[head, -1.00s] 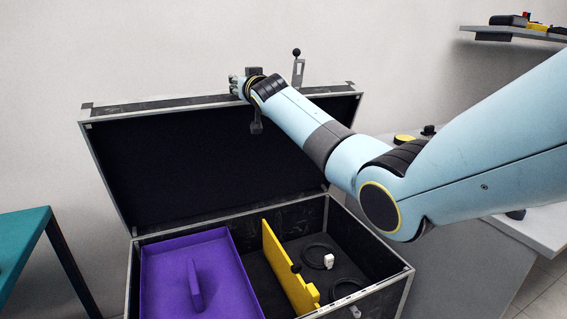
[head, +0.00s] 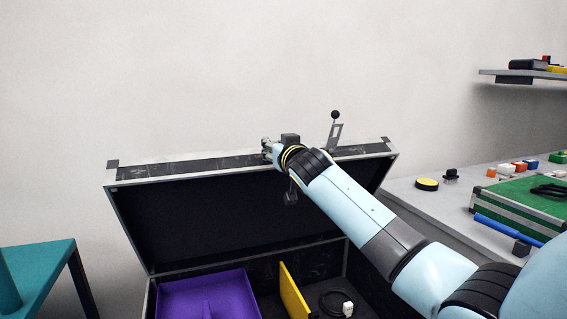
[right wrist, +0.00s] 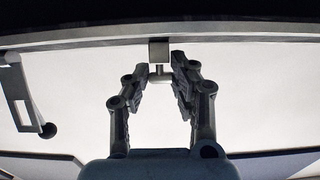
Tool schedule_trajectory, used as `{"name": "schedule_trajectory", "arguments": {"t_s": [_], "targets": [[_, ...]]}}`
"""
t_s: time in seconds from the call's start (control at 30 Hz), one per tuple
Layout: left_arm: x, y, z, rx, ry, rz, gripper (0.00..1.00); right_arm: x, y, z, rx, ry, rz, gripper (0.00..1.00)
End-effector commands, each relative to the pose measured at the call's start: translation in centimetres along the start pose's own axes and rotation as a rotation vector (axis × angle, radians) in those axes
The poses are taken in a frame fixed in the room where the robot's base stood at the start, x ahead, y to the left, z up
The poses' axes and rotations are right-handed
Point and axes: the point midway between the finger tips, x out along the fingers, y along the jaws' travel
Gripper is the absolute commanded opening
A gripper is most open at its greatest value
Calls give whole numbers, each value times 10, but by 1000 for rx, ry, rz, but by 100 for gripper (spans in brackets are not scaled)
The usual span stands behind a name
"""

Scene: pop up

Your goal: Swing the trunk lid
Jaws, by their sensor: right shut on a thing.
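The trunk (head: 148,300) has its lid (head: 230,220) standing open, its black inside facing me and its grey-edged rim up. My right gripper (head: 266,150) is at the lid's upper rim, right of the rim's middle, partly hidden by my own wrist. In the right wrist view, its two fingers (right wrist: 160,80) are on either side of a small grey handle (right wrist: 158,50) that sticks out from the rim, and are shut on it. A lever with a black ball knob (head: 335,116) stands on the rim to the right; it also shows in the right wrist view (right wrist: 47,130). My left gripper is out of view.
Inside the trunk are a purple tray (head: 225,284), a yellow divider (head: 293,292) and a cable with a white plug (head: 347,309). A teal table (head: 40,255) stands left. A grey counter with a green case (head: 520,205) is right, below a wall shelf (head: 520,77).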

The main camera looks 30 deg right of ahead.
Motion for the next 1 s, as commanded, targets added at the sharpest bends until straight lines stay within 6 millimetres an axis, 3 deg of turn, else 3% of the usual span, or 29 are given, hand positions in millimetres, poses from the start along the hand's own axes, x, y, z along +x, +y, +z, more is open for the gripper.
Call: {"name": "schedule_trajectory", "arguments": {"t_s": [0.03,0.6,1.0], "targets": [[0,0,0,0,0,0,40,-5,0,8,0,-11,2,2],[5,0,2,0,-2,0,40,-52,0,26,0,-8,2,2],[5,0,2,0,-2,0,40,-59,0,25,1,-1,0,2]]}}
